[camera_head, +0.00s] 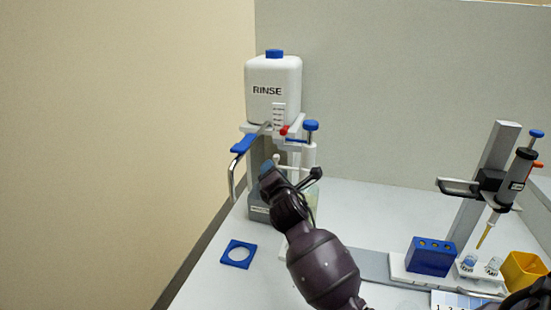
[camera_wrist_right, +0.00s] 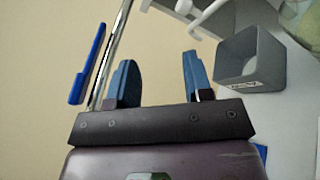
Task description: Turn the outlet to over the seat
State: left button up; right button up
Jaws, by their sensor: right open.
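The outlet (camera_head: 232,180) is a bent chrome pipe with a blue grip (camera_head: 242,144). It reaches left from under the white RINSE bottle (camera_head: 273,92) and bends down near the table's left edge. The seat, a blue square with a round pale middle (camera_head: 227,256), lies on the table in front; the outlet's tip appears behind it. My right gripper (camera_head: 266,169) is right of the pipe. In the right wrist view my right gripper (camera_wrist_right: 160,78) is open and empty; the pipe (camera_wrist_right: 113,45) and blue grip (camera_wrist_right: 88,65) are left of its fingers, outside them.
A grey labelled box (camera_wrist_right: 248,62) stands right of my fingers in the right wrist view. A red lever (camera_head: 285,130) and blue-topped pump (camera_head: 311,126) are beside the bottle. A pipette stand (camera_head: 487,180), blue rack (camera_head: 430,257) and yellow box (camera_head: 524,271) stand at right.

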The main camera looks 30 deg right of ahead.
aim_at(277, 158)
jog(key=w+d+n, duration=0.2)
jog(key=n, duration=0.1)
jog(key=w+d+f+n+h+b, duration=0.1)
jog(key=w+d+n, duration=0.1)
jog(key=w+n, duration=0.1)
jog(key=w+d+n+g+b, duration=0.1)
jog(key=w+d+n, duration=0.1)
jog(key=n, duration=0.1)
jog(key=shift+w+d+f+n+h, duration=0.1)
jog(key=shift+w+f+n+h, duration=0.1)
jog(key=shift+w+n+h, duration=0.1)
jog(key=shift+w+d, duration=0.3)
jog(key=shift+w, duration=0.3)
pick_arm(q)
jog(key=shift+w+d+f, duration=0.2)
jog(key=shift+w+f, duration=0.05)
jog(key=shift+f, duration=0.35)
pick_arm(e)
jog(key=shift+w+d+r, duration=0.15)
pick_arm(q)
jog(key=shift+s+f, duration=0.2)
jog(key=shift+f, duration=0.05)
pick_arm(e)
grip_shut()
